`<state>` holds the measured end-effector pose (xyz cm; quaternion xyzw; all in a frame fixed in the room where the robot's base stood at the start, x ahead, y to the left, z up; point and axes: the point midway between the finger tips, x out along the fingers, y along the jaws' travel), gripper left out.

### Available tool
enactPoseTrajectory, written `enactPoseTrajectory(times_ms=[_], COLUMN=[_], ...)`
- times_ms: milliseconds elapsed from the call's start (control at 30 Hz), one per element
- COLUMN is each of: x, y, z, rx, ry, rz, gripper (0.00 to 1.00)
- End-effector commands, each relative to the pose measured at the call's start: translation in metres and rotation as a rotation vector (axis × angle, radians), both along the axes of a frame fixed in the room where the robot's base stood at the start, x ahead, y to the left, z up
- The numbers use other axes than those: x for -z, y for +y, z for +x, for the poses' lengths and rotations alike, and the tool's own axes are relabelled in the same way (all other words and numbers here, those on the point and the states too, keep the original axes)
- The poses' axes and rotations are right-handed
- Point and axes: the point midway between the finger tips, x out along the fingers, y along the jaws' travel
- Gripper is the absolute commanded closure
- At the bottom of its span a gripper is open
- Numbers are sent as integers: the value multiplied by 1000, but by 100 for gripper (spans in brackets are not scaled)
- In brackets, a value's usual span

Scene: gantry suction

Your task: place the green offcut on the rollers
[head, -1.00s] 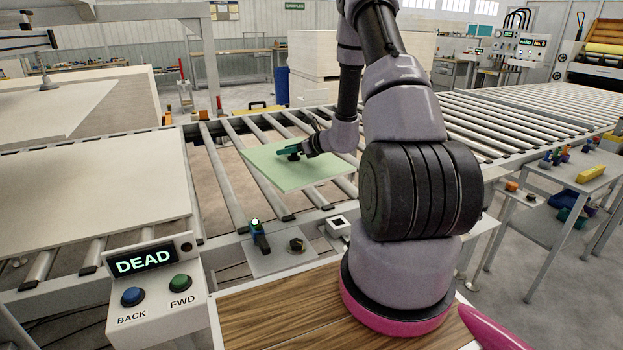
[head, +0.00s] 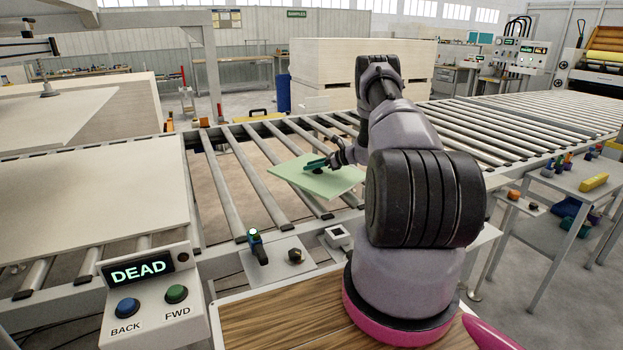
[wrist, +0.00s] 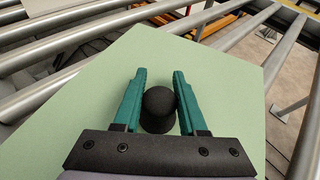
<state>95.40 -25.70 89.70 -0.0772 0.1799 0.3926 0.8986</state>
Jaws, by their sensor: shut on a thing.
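The green offcut (head: 335,187) is a pale green flat panel over the roller conveyor, left of my arm in the head view. It fills much of the wrist view (wrist: 215,75). A black round knob (wrist: 159,108) stands on its top. My gripper (head: 316,164) has teal fingers, one on each side of the knob, and is shut on it. The rollers (head: 240,165) show beyond the panel's edges, also in the wrist view (wrist: 60,55). I cannot tell whether the panel touches the rollers or hangs just above them.
A large pale board (head: 90,205) lies on the conveyor at left. A control box (head: 150,290) reads DEAD, with BACK and FWD buttons. Bare rollers (head: 510,125) run off to the right.

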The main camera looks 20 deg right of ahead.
Motion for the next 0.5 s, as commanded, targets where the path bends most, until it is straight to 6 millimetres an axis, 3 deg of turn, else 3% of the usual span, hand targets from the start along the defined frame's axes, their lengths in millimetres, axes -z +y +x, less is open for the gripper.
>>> enactPoseTrajectory(times_ms=[500], x=[45], y=[0], z=[2], rx=[1], ry=[-5], rz=[1], gripper=[100])
